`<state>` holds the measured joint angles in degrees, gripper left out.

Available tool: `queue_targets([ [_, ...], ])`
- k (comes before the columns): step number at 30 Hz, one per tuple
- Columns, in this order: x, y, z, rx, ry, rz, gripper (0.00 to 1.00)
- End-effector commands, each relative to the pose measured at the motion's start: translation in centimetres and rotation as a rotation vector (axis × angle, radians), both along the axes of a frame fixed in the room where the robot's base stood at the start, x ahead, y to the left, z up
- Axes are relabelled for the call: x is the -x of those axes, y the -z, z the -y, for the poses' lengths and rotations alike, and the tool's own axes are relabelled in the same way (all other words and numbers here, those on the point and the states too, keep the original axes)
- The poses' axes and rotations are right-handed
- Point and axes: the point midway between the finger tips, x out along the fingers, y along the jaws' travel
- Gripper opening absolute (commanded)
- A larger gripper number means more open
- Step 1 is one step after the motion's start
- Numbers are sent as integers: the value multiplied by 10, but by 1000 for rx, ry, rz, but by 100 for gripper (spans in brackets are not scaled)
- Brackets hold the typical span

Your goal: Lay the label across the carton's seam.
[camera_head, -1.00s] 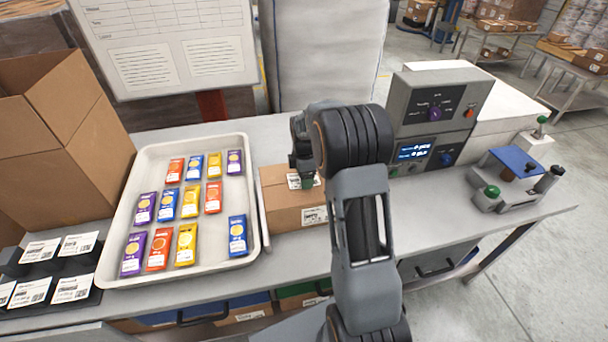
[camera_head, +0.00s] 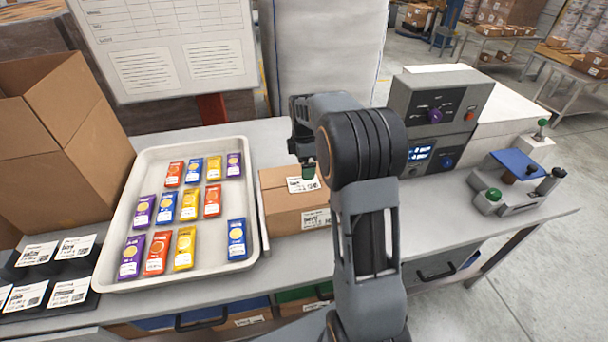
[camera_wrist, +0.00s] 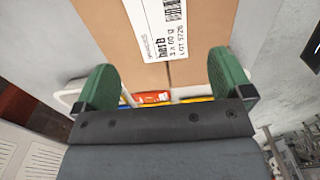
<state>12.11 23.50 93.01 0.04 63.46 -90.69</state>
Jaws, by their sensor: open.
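The brown carton (camera_head: 285,213) stands on the bench right of the tray; it also shows in the wrist view (camera_wrist: 212,52). A white printed label (camera_head: 303,185) lies on its top, and it shows close up in the wrist view (camera_wrist: 163,28). There the carton's seam runs out from under the label's end, so the label lies across the seam line. My gripper (camera_head: 308,169) is above the label, apart from it. In the wrist view my gripper's green fingers (camera_wrist: 165,80) are wide apart with nothing between them.
A pale tray (camera_head: 258,200) with several coloured packets stands left of the carton. An open box (camera_head: 60,110) and a dark holder with several labels (camera_head: 45,270) are farther left. A grey control unit (camera_head: 436,112) stands to the right.

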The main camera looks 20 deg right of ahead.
Motion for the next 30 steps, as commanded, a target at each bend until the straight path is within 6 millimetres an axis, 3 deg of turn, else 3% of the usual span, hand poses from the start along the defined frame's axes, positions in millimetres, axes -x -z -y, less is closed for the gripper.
queue_targets([
  [3,-1,-21,0,1,0,4,97],
  [10,0,-48,0,0,2,2,97],
  [14,11,-64,-8,4,67,23,97],
  [17,34,-81,-24,5,213,69,97],
  [22,97,-100,-56,-32,582,180,97],
  [30,186,-90,-89,-174,1099,305,97],
])
